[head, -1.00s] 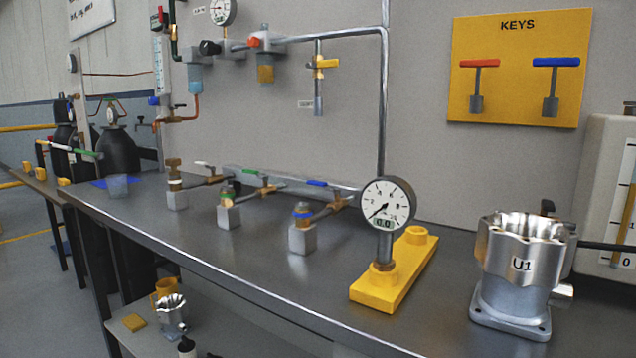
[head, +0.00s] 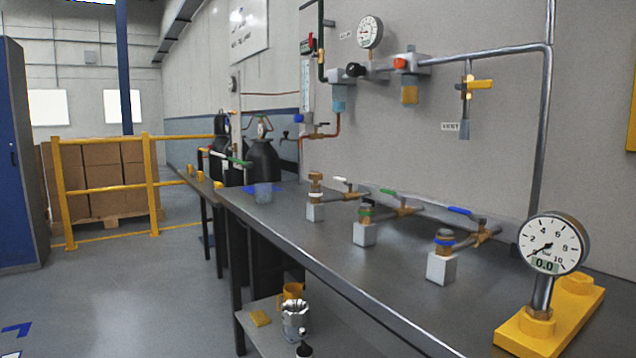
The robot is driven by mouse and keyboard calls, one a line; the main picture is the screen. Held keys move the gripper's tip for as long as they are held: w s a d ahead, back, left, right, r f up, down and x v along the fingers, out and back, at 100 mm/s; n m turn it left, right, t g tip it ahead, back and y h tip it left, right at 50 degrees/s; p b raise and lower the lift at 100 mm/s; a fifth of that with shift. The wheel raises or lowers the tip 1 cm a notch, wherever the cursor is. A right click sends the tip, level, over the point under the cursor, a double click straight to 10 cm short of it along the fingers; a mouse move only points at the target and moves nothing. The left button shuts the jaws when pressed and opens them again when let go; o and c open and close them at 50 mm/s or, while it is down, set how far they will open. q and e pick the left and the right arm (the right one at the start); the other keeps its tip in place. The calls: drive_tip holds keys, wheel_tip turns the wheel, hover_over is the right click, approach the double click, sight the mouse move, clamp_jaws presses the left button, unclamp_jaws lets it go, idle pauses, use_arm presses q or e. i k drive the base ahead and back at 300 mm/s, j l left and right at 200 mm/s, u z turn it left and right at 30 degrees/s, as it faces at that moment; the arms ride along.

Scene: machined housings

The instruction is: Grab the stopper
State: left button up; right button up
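I cannot tell for sure which thing is the stopper. Three small grey blocks with fittings stand on the bench (head: 330,258): one with a brass fitting (head: 315,198), one with a green-banded fitting (head: 364,228), and one with a blue-banded fitting (head: 443,256). A small dark item (head: 304,350) on the lower shelf is cut off by the bottom edge, too little seen to name. Neither of my grippers is in view.
A round gauge (head: 552,245) stands on a yellow base (head: 570,318) at the bench's right. A metal housing (head: 295,318), a yellow cup (head: 291,291) and a yellow pad (head: 260,318) are on the lower shelf (head: 262,338). Yellow railings (head: 105,188) stand at left; the floor before them is clear.

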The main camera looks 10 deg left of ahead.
sight(315, 176)
drive_tip(key=i+j, duration=0.15)
drive_tip(key=j, duration=0.15)
drive_tip(key=i+j+z, duration=0.15)
drive_tip(key=i+j, duration=0.2)
drive_tip(key=j, duration=0.25)
drive_tip(key=i+j+z, duration=0.15)
drive_tip(key=j, duration=0.15)
